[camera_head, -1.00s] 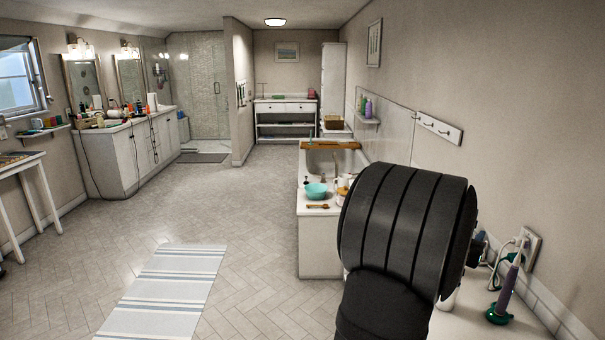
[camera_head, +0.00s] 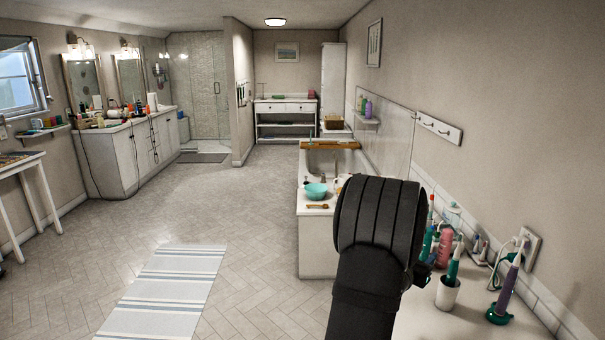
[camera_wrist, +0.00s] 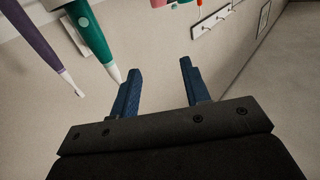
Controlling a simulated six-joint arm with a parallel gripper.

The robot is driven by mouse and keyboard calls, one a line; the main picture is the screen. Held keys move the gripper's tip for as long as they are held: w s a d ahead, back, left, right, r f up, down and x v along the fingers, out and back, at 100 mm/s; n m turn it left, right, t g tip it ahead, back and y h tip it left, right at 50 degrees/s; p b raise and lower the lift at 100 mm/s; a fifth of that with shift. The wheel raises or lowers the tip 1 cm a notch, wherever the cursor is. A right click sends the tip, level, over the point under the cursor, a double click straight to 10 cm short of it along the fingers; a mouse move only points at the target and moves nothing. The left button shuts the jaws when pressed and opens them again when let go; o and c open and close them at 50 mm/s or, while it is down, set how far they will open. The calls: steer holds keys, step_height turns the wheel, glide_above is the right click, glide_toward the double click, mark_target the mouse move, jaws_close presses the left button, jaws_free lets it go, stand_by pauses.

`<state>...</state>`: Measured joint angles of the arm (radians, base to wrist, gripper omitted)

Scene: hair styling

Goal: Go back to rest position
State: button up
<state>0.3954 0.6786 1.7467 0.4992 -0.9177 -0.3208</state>
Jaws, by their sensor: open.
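My gripper shows in the wrist view (camera_wrist: 160,85), with its two dark blue fingers apart and nothing between them. A teal tool (camera_wrist: 92,40), seen upside down there, is close beside the left finger; I cannot tell whether they touch. A purple tool (camera_wrist: 40,45) is farther left. In the head view my black arm rises in front of the counter, and the fingers are hidden behind it. The teal tool (camera_head: 454,264) stands in a white cup (camera_head: 447,295) on the white counter (camera_head: 420,325). The purple tool (camera_head: 507,290) stands upright in a green holder (camera_head: 498,316).
A pink bottle (camera_head: 444,249) and other items stand at the back of the counter by the wall outlet (camera_head: 528,248). A bathtub (camera_head: 318,240) with a teal bowl (camera_head: 316,190) lies beyond my arm. The floor to the left is open, with a striped rug (camera_head: 170,290).

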steer(key=shift+w+f, duration=0.1)
steer(key=shift+f, duration=0.8)
steer(key=shift+r, duration=0.15)
steer(key=s+d+r, duration=0.5)
steer(key=s+r, duration=0.4)
steer(key=w+d+r, duration=0.2)
steer(key=d+r, duration=0.1)
steer(key=shift+w+r, duration=0.15)
steer(key=shift+w, duration=0.2)
steer(key=shift+s, duration=0.1)
